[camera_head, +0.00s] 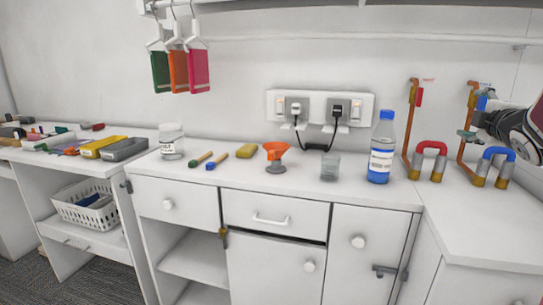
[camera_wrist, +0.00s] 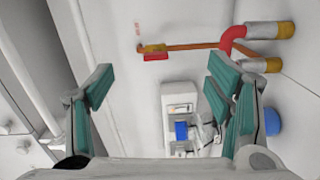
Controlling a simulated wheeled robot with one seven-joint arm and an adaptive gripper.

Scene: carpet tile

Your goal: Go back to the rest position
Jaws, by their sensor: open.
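My gripper (camera_head: 468,120) is at the right edge in the head view, raised above the right part of the counter, in front of the right copper pipe. Its teal-padded fingers show in the wrist view (camera_wrist: 160,78), spread wide with nothing between them. The gripper is open and empty. Most of my arm is outside the head view.
Below my gripper stands a blue-topped U-shaped piece (camera_head: 497,156); a red-topped one (camera_head: 431,150) is to its left. The right counter front (camera_head: 490,220) is clear.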

